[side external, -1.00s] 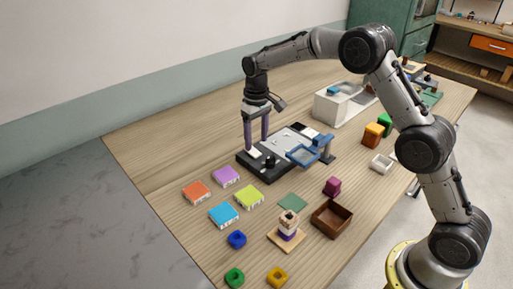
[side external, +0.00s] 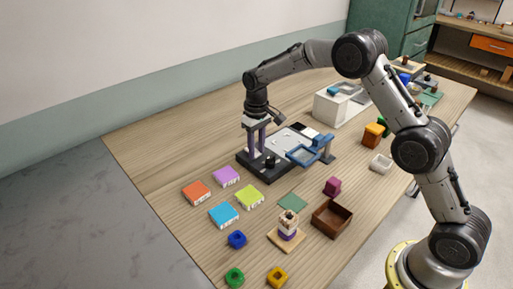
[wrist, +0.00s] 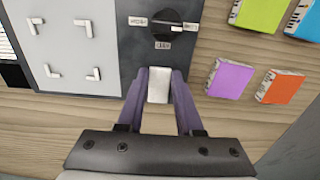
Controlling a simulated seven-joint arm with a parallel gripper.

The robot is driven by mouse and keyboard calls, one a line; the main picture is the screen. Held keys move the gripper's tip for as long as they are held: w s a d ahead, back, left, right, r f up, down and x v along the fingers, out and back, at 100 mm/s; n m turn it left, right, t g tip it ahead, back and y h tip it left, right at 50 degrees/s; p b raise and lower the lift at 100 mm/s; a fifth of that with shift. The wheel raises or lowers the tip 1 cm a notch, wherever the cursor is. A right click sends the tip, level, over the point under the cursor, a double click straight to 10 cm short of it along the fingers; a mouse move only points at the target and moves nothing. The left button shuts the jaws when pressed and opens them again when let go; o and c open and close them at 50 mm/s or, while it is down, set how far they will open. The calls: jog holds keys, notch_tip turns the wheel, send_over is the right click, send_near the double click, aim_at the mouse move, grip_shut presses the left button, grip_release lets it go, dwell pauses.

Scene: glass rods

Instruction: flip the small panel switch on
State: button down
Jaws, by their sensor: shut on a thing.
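A dark-edged panel (side external: 248,163) lies on the table, with a grey plate on it. It also shows in the wrist view (wrist: 118,62). A small white switch piece (wrist: 158,86) sits at the edge of the panel's dark strip, by a round black knob (wrist: 166,24) with small white labels around it. My gripper (wrist: 162,78) has its two purple fingers on either side of the white piece and is shut on it. In the side view my gripper (side external: 257,153) points down at the panel's near-left part, and the white piece is mostly hidden. I cannot tell which way the switch is set.
Purple (side external: 226,176), orange (side external: 196,192), blue and lime flat blocks lie left of the panel. A blue framed piece (side external: 303,155) stands at the panel's right. A brown open box (side external: 331,219) and a stacked post (side external: 288,228) are in front. The table's back left is clear.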

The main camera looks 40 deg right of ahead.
jog(key=shift+w, duration=0.1)
jog(key=shift+w+r+g, duration=0.1)
jog(key=shift+w+g, duration=0.15)
jog(key=shift+g, duration=0.6)
jog(key=shift+w+r+g, duration=0.1)
jog(key=shift+w+g, duration=0.1)
jog(key=shift+g, duration=0.65)
jog(key=c, duration=0.6)
grip_release()
jog(key=shift+o, duration=0.2)
jog(key=shift+r, duration=0.1)
jog(key=v, duration=0.6)
jog(key=shift+w, duration=0.15)
jog(key=shift+r, duration=0.6)
